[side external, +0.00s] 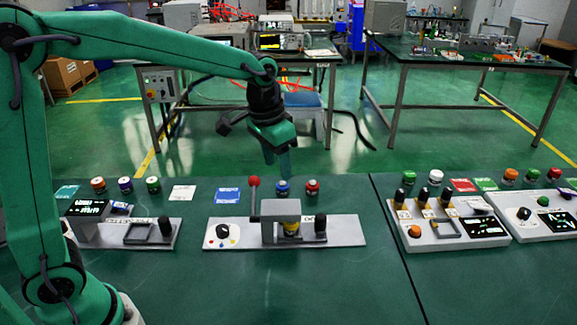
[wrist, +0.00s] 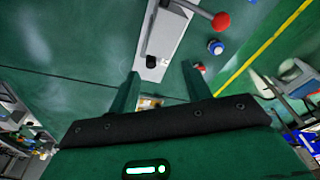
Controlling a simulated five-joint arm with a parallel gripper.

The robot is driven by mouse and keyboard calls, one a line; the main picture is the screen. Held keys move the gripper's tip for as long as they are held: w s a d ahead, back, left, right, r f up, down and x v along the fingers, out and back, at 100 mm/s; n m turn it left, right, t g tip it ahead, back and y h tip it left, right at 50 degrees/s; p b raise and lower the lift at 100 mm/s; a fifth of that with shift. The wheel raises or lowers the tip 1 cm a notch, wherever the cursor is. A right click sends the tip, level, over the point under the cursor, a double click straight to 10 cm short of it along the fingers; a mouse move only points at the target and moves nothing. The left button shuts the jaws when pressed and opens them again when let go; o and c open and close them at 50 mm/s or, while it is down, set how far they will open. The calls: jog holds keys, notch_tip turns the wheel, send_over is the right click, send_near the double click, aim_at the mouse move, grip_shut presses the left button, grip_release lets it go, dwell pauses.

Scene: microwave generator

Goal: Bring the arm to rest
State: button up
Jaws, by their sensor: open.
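My gripper (side external: 279,160) hangs from my green arm above the back of the middle device, pointing down, in the side external view. In the wrist view its two fingers (wrist: 160,88) are spread apart with nothing held between them. The middle device (side external: 345,232) is a light grey plate with a black knob (side external: 223,231), a grey bridge-like housing with a yellow part under it, and a lever with a red ball (side external: 254,181). The red ball also shows in the wrist view (wrist: 221,21). The fingers look apart from the device.
A blue-topped button (side external: 283,187) and a red-topped one (side external: 312,187) stand behind the device. Another device (side external: 110,232) is at left, and two panels (side external: 450,228) are at right. Bare green table (side external: 300,285) lies in front. Benches with equipment stand farther back.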

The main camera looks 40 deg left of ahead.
jog(key=s+a+r+n+t, duration=0.1)
jog(key=s+a, duration=0.2)
jog(key=s, duration=0.7)
jog(key=s+a+r+n+t, duration=0.1)
jog(key=s+a+r+t, duration=0.1)
jog(key=s, duration=0.8)
jog(key=shift+s+a+n+t, duration=0.3)
jog(key=shift+s+a, duration=0.1)
jog(key=shift+a, duration=0.35)
